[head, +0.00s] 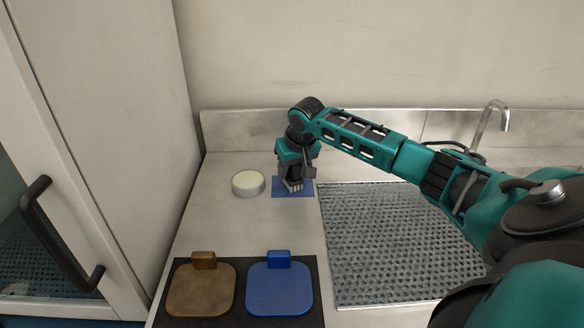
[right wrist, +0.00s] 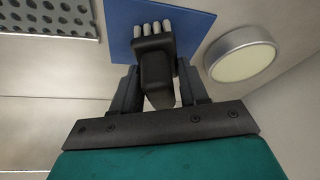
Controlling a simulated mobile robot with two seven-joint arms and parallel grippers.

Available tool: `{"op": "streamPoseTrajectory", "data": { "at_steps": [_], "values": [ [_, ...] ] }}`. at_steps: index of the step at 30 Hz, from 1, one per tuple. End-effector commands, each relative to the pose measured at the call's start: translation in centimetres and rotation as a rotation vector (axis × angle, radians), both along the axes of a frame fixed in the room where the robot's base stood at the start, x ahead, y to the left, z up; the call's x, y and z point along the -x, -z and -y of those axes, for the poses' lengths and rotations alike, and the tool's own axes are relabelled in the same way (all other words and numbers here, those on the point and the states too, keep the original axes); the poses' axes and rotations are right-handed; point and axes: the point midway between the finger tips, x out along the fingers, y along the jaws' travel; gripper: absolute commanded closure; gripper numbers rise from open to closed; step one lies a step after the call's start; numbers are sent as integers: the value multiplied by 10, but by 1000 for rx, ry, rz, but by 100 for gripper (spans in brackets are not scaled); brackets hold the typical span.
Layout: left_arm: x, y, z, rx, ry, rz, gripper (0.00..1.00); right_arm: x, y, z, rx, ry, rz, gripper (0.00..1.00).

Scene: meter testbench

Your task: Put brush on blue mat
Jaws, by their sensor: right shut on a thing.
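The brush (right wrist: 154,60) has a dark body and a row of pale bristle tufts. My right gripper (right wrist: 157,88) is shut on it. In the head view this gripper (head: 295,172) points down over the flat blue mat (head: 305,190), and the brush's bristles (head: 292,186) show below the fingers, over the mat. The mat also shows behind the bristles in the right wrist view (right wrist: 191,28). I cannot tell whether the brush touches the mat. My gripper hides part of the mat. My left gripper is not in view.
A round, pale-topped disc (head: 248,183) stands just left of the mat. A metal grating (head: 400,240) lies to the right, with a faucet (head: 492,120) behind. Brown (head: 200,290) and blue (head: 280,290) tabbed plates lie at the front. A cabinet stands left.

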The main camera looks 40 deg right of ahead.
Motion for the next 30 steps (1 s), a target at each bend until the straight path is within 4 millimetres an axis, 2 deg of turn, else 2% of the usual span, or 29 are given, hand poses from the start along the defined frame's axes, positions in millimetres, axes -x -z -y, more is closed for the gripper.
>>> {"op": "streamPoseTrajectory", "data": {
  "at_steps": [3, 4, 12, 22, 26, 30],
  "values": [
    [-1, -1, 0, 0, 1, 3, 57, 0, 1, 0, 0, 0, 0, 100],
    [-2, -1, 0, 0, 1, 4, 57, 0, 2, 0, 0, 0, 0, 55],
    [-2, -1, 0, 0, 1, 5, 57, 0, 1, 0, 0, 0, 0, 31],
    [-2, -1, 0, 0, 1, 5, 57, 1, -5, 0, 0, 1, 2, 31],
    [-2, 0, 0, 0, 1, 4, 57, 8, -24, -2, 1, -1, 4, 31],
    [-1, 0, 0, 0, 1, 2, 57, 20, -53, -5, 2, -2, 4, 31]
  ]
}}
